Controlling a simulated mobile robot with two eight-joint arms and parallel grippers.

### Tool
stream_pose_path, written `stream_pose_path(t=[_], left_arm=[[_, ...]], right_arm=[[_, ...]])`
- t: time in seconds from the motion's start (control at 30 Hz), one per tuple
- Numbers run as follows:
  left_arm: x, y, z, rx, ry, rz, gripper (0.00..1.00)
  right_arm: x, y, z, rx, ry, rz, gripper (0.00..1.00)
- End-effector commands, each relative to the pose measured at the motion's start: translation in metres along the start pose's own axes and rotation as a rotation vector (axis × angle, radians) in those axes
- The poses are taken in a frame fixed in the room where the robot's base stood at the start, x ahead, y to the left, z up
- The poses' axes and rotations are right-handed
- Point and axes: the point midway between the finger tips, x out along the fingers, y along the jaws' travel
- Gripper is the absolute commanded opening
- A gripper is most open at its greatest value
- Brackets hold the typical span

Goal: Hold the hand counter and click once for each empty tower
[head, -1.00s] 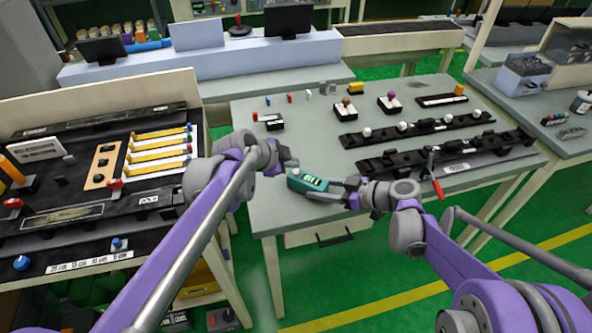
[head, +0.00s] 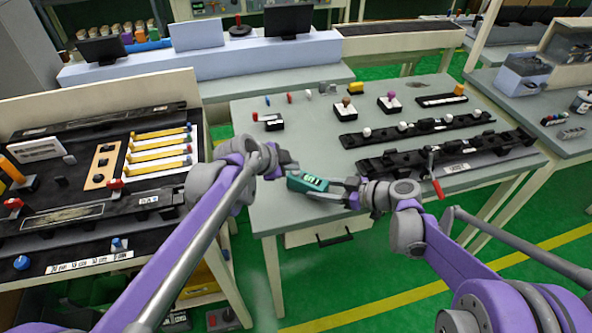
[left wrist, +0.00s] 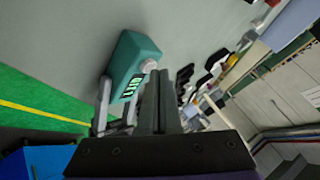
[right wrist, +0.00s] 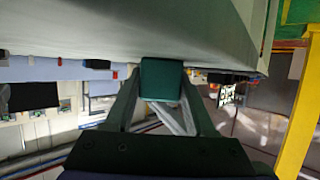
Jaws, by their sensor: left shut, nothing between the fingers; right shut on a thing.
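The hand counter (head: 307,182) is a teal box with a lit display, held just above the near part of the grey table. My right gripper (head: 338,187) is shut on it from the right; its teal end also shows in the right wrist view (right wrist: 162,78). My left gripper (head: 289,166) is shut and empty, close to the counter's left end. In the left wrist view, the closed fingertips (left wrist: 160,80) appear beside the counter's round light button (left wrist: 149,66); I cannot tell whether they touch it. I cannot tell which parts are the towers.
Two black rails, a rear one (head: 420,128) with white knobs and a front one (head: 440,152) with dark blocks, lie on the table. A red-handled clamp (head: 433,172) stands by the front rail. Small joysticks (head: 347,107) stand behind. A black panel (head: 100,205) is left.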

Motion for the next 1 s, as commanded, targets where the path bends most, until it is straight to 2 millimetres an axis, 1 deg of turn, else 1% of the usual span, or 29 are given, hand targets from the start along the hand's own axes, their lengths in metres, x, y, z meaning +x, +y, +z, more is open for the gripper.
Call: stream_pose_path(t=[0.63,1.0], left_arm=[[0.003,0.002,0.002,0.000,0.000,0.000,0.00],[-0.008,-0.006,-0.006,0.000,0.000,0.000,0.00]], right_arm=[[0.000,0.000,0.000,0.000,0.000,0.000,0.00],[0.000,0.000,0.000,0.000,0.000,0.000,0.00]])
